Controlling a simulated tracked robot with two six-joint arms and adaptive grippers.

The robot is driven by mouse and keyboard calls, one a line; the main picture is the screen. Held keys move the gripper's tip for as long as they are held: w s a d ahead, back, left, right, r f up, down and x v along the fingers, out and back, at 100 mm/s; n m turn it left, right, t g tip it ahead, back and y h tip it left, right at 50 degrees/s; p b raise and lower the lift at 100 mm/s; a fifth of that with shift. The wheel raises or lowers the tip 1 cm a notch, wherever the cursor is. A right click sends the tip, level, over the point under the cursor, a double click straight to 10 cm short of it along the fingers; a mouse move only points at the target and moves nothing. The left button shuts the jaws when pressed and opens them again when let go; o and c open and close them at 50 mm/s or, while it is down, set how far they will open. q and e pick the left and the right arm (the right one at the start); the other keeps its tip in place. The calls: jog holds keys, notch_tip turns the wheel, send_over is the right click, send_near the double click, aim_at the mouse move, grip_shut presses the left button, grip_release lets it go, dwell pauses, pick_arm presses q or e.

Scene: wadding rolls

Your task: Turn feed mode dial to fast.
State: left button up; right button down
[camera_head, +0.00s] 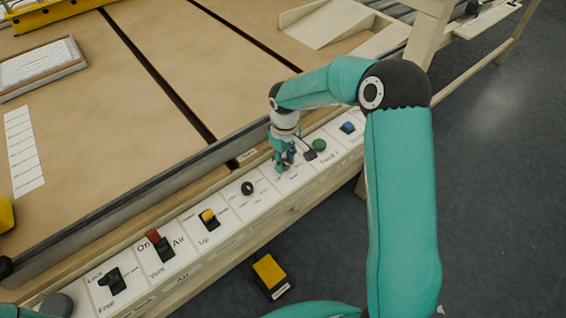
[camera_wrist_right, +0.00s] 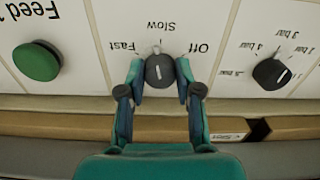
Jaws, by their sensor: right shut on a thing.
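The feed mode dial (camera_wrist_right: 160,71) is a dark round knob on a white panel, with labels Off, Slow and Fast around it, seen upside down in the right wrist view. Its pale line runs roughly up and down the picture, in line with the Slow label. My right gripper (camera_wrist_right: 160,88) is shut on the dial, one finger on each side. In the head view, the right gripper (camera_head: 284,160) reaches down to the panel and mostly hides the dial. My left gripper is not in view.
A green button (camera_wrist_right: 37,62) and a pressure dial (camera_wrist_right: 271,74) flank the feed mode dial. In the head view, a blue control (camera_head: 348,127), a yellow switch (camera_head: 208,217) and a red switch (camera_head: 153,236) share the panel row. A yellow-topped pedal (camera_head: 270,273) is on the floor.

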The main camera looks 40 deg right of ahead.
aim_at(284, 162)
jog(key=n, duration=0.5)
jog(key=shift+w+r+n, duration=0.15)
jog(key=shift+w+n, duration=0.1)
jog(key=shift+n, duration=2.15)
jog(key=c, duration=0.9)
grip_release()
jog(key=shift+a, duration=0.1)
jog(key=shift+o, duration=0.6)
jog(key=shift+s, duration=0.1)
notch_tip(284, 162, up, 12)
